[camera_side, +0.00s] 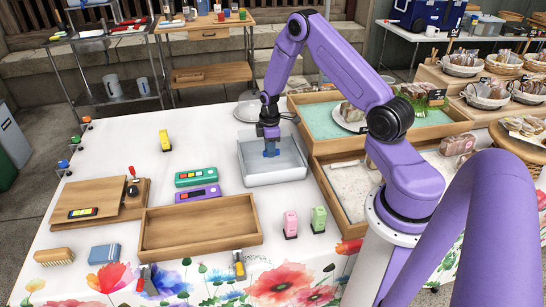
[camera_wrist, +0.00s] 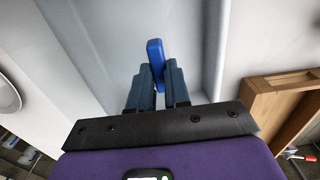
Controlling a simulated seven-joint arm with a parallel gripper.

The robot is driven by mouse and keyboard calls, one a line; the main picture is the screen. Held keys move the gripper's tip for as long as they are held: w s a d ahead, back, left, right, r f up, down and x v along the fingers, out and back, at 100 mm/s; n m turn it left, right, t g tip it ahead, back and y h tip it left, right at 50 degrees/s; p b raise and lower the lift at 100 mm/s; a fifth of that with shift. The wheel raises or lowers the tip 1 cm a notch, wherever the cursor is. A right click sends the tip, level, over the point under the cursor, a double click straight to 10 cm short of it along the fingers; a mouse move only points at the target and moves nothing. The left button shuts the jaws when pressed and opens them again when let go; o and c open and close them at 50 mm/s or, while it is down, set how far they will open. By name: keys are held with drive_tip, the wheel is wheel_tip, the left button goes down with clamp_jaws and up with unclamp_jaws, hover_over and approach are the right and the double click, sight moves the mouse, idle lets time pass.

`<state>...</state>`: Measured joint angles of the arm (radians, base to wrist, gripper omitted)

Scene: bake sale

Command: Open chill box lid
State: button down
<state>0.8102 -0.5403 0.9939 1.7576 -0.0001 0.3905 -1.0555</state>
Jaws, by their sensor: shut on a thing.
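The chill box (camera_side: 276,178) is a pale grey box in the middle of the white table in the side view. Its pale inner or top surface fills much of the wrist view (camera_wrist: 85,45). A blue handle (camera_wrist: 155,48) stands up from that surface. My gripper (camera_side: 270,153) points down over the box and is shut on the blue handle. In the wrist view its two dark fingers (camera_wrist: 155,76) sit one on each side of the handle. The fingers hide the handle's lower part. I cannot tell whether the lid is raised at all.
A wooden tray with a teal inside (camera_side: 310,98) and another wooden tray (camera_side: 318,172) stand right of the box. An empty wooden tray (camera_side: 200,232) is in front, left. Green (camera_side: 196,177) and purple (camera_side: 197,194) devices lie to the left. A plate (camera_side: 246,112) is behind.

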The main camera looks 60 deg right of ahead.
drive_tip(key=w+d, duration=0.7)
drive_tip(key=shift+d, duration=0.1)
idle(0.4)
drive_tip(key=c, duration=1.1)
unclamp_jaws()
wheel_tip(320, 180, up, 18)
drive_tip(key=shift+f, duration=0.25)
